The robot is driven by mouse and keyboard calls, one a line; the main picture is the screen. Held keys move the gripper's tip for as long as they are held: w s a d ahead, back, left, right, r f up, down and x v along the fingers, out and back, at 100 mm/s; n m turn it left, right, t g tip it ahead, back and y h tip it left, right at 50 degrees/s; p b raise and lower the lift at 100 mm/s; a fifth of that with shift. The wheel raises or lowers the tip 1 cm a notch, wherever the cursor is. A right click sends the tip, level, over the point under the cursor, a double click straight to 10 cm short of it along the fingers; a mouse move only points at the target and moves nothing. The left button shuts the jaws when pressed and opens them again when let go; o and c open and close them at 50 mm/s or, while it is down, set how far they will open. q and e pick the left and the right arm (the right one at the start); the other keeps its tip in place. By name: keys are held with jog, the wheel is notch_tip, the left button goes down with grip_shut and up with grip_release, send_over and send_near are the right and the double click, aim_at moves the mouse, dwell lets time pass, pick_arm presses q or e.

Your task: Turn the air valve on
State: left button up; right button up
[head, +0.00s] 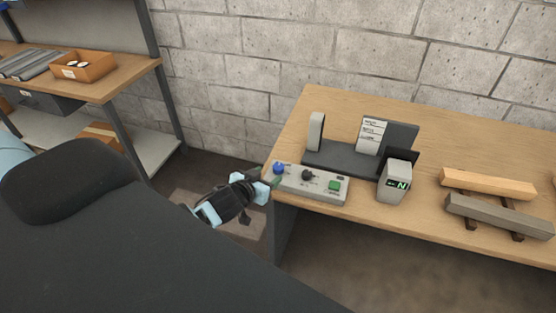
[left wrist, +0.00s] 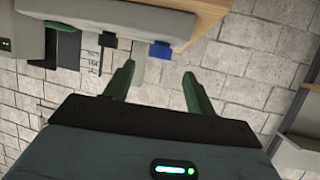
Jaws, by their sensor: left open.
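A light grey control box (head: 299,188) sits at the left front corner of the wooden table. It carries a blue knob (head: 278,168), a black knob (head: 308,175) and a green button (head: 335,185). No readable label tells which knob is the air valve. My left gripper (head: 269,180) is open beside the box's left end, near the blue knob. In the left wrist view the open fingers (left wrist: 159,73) have nothing between them, and the blue knob (left wrist: 160,50) shows just beyond their tips. My right gripper is not in view.
On the table (head: 430,229) stand a dark fixture (head: 335,160) with a paper card, a grey device with a green "N" display (head: 394,183), and wooden and grey bars (head: 488,184). A shelf with an orange bin (head: 84,68) stands at left. A block wall is behind.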

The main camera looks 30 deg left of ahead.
aim_at(277, 167)
pick_arm(q)
jog(key=shift+w+r, duration=0.1)
jog(key=shift+r, duration=0.05)
jog(key=shift+x, duration=3.9)
jog(key=shift+c, duration=0.5)
jog(key=c, duration=0.9)
